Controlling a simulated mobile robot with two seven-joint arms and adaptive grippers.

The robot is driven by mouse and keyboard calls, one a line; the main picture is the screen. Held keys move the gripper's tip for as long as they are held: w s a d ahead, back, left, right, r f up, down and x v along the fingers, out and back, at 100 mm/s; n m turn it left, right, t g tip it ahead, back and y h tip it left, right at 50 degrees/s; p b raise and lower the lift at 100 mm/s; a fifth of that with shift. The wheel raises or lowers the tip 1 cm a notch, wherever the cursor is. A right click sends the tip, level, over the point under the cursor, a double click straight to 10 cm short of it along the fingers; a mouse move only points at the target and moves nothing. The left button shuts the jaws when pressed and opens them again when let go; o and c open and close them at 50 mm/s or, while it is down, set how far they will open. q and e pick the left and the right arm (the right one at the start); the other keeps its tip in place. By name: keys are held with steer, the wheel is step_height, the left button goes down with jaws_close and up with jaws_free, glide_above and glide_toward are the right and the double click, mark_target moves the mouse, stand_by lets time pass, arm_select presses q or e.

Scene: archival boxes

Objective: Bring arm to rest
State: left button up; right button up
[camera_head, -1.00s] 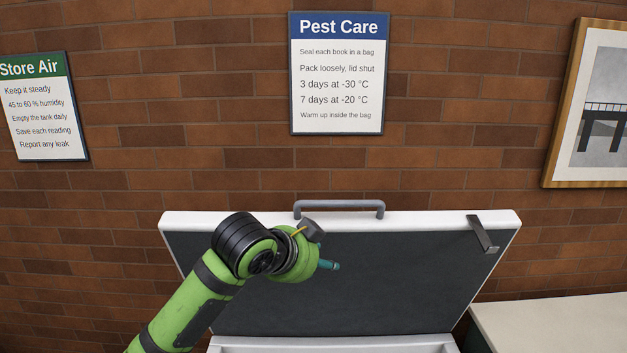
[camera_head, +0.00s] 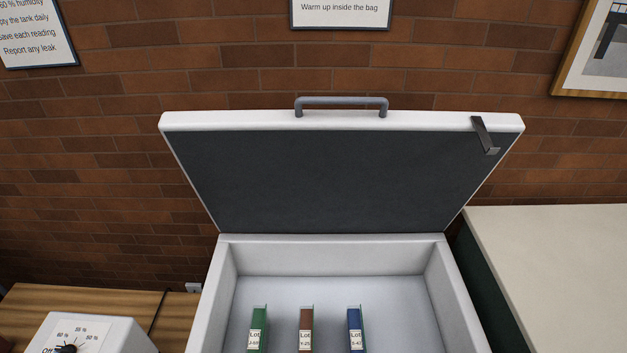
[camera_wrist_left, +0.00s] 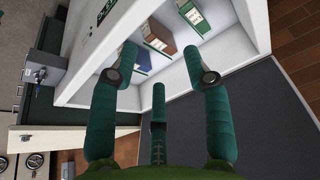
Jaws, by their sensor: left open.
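My left gripper (camera_wrist_left: 164,75) shows in the left wrist view with its teal fingers spread apart and nothing between them. Beyond the fingers is the white chest, with a blue book (camera_wrist_left: 141,60), a brown book (camera_wrist_left: 160,36) and a green book (camera_wrist_left: 193,14) inside. The head view shows the open chest (camera_head: 332,241) with its dark-lined lid (camera_head: 330,175) raised. Green (camera_head: 258,330), brown (camera_head: 305,330) and blue (camera_head: 355,330) labelled books stand in it. Neither arm shows in the head view now.
A wooden surface (camera_head: 30,298) with a white dial unit (camera_head: 95,335) is at the lower left. A pale counter (camera_head: 550,260) stands right of the chest. A brick wall (camera_head: 230,80) with signs is behind. The raised lid has a grey handle (camera_head: 342,101).

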arm_select(q)
steer(key=s+a+n, duration=0.1)
steer(key=s+a, duration=0.1)
steer(key=s, duration=0.2)
steer(key=s+f+g+b, duration=0.15)
steer(key=f+b, duration=0.25)
steer(key=f, duration=1.4)
steer(key=s+f+g+b, duration=0.1)
steer(key=s+f+b, duration=0.25)
steer(key=f, duration=1.45)
steer(key=s+a+f+y+b, duration=0.1)
steer(key=s+a+f+b, duration=0.2)
steer(key=s+f, duration=1)
steer(key=shift+s+a+f+g+b, duration=0.2)
steer(key=shift+f+g+b, duration=0.15)
steer(key=shift+f+b, duration=0.25)
